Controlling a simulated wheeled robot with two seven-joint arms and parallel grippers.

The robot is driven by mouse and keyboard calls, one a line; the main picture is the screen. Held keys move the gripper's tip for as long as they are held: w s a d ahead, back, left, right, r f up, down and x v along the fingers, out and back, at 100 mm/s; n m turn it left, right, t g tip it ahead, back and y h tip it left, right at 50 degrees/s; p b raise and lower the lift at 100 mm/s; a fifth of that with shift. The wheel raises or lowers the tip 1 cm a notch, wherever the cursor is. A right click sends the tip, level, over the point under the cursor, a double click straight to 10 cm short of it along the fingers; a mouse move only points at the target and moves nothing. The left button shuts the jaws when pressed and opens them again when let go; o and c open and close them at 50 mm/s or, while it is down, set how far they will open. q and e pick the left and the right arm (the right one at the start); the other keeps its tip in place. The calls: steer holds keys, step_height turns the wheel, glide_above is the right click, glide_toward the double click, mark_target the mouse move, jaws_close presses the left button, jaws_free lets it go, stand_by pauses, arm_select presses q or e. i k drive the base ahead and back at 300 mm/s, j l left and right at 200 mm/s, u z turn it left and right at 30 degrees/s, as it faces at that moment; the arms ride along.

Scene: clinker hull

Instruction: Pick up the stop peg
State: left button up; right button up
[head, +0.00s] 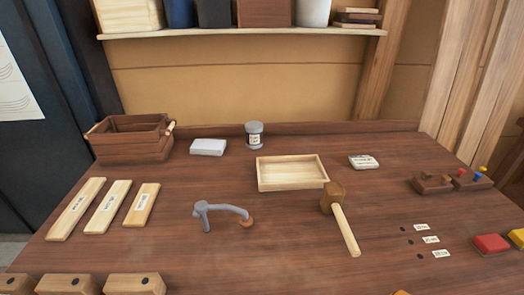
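I cannot say for certain which item is the stop peg. Small pegs with red, blue and yellow heads stand in a dark wooden block (473,181) at the right. A pale wooden peg-like piece (170,127) sticks out at the right end of the dark wooden box (131,148) at the back left. Several small dark holes (411,242) are in the bench top at the right, with small white labels (430,239) beside them; the writing is too small to read.
The bench (290,255) holds a shallow pale tray (290,184), a mallet (345,229), a grey curved metal tool (226,207), a jar (254,140) and labelled pale planks (106,207). Wooden blocks (72,286) line the front left. A red block (491,243) is at right.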

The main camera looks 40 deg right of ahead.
mark_target(427, 175)
steer(key=z, duration=2.6)
steer(key=k+l+u, duration=0.15)
steer(key=l, duration=0.25)
steer(key=i+l+u, duration=0.1)
steer(key=l+u, duration=0.25)
steer(key=l, duration=0.5)
steer(key=l+u, duration=0.35)
steer(key=l, duration=0.55)
steer(key=l+u, duration=0.35)
steer(key=l, duration=0.5)
steer(key=i+l+u, duration=0.2)
steer(key=l+u, duration=0.3)
steer(key=l, duration=0.75)
steer(key=l+u, duration=0.5)
steer(key=l, duration=0.8)
steer(key=i+l+u, duration=0.15)
steer(key=l, duration=0.25)
steer(key=i+l+u, duration=0.2)
steer(key=l, duration=0.2)
steer(key=i+l+u, duration=0.15)
steer(key=l, duration=0.25)
steer(key=i+l+u, duration=0.2)
steer(key=l, duration=0.25)
steer(key=l+u, duration=0.15)
steer(key=l, duration=0.3)
steer(key=i+l+u, duration=0.2)
steer(key=l, duration=0.3)
steer(key=k, duration=0.1)
